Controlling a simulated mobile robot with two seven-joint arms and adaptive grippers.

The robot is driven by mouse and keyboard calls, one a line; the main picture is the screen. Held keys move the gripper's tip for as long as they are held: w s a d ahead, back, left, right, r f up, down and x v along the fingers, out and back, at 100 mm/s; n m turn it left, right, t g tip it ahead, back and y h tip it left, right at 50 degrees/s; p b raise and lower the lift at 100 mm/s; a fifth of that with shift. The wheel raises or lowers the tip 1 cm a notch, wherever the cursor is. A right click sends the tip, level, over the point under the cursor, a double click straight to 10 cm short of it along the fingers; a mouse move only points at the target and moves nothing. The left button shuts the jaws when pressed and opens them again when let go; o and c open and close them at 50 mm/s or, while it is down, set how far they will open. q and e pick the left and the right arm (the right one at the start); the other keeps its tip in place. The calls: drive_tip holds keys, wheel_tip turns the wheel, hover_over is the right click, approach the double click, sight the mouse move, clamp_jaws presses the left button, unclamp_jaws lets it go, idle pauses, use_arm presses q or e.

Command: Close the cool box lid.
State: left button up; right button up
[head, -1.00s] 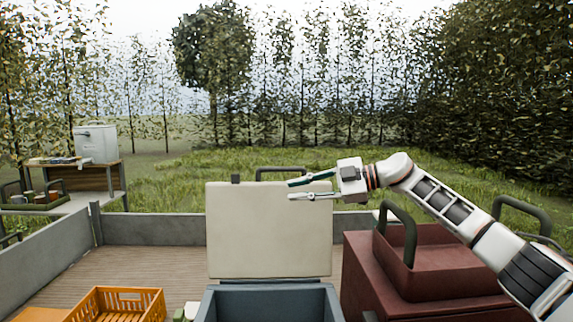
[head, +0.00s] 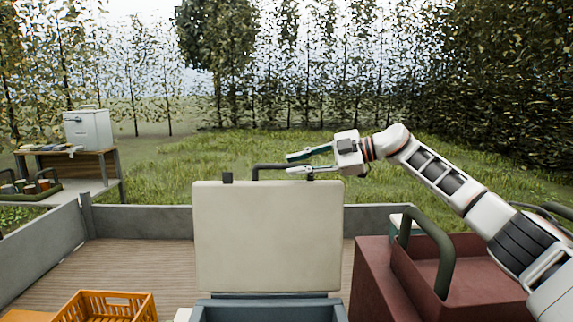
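The cool box (head: 268,311) is at the bottom centre, blue-grey, with its inside only partly in view. Its cream lid (head: 268,238) stands upright at the back of the box, open. A dark handle (head: 270,167) shows above the lid's top edge. My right gripper (head: 290,163) comes in from the right and is just above the lid's top edge, near the handle's right part. My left gripper is not in view.
A dark red box with a red tray and green handle (head: 432,250) stands right of the cool box. An orange crate (head: 108,306) is at the lower left. Grey side walls (head: 150,222) edge the wooden floor. A table with a white container (head: 88,130) stands beyond at left.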

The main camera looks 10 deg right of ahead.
drive_tip(key=shift+x, duration=1.2)
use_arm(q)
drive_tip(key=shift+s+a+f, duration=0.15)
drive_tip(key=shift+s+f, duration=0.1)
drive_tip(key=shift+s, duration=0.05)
use_arm(e)
drive_tip(key=shift+w+a+f, duration=0.2)
drive_tip(key=shift+w+a, duration=0.1)
drive_tip(key=shift+a, duration=0.05)
drive_tip(key=c, duration=0.5)
clamp_jaws()
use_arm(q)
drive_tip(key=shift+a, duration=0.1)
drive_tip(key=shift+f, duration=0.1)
use_arm(e)
drive_tip(key=shift+s, duration=0.1)
